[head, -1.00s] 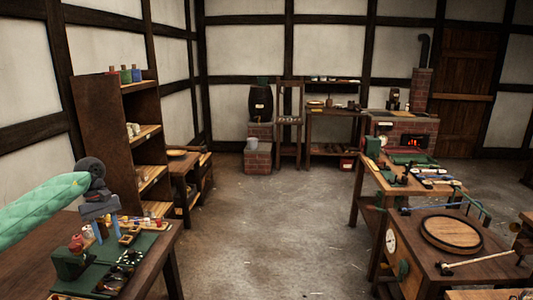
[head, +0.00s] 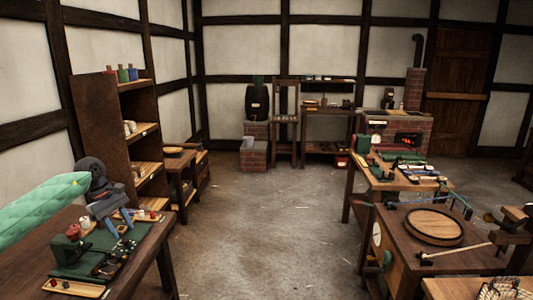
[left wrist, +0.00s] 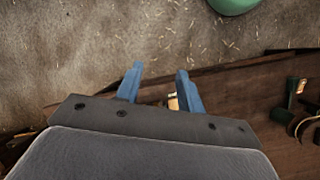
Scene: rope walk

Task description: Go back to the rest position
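My left gripper (head: 119,223) hangs over the left bench (head: 150,262) in the head view, at the end of my green-sleeved arm. Its two blue fingers are apart with nothing seen between them. The left wrist view also shows my left gripper (left wrist: 159,75) open and empty, with the dark wooden edge of a bench (left wrist: 225,78) and the floor beyond the fingertips. My right gripper does not show in either view.
A green mat (head: 72,262) with small tools and a wooden tray (head: 75,287) lie on the left bench. A tall shelf (head: 95,120) stands behind it. Right benches hold a round wooden lid (head: 434,227) and a mallet (head: 455,252). The middle floor (head: 270,220) is clear.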

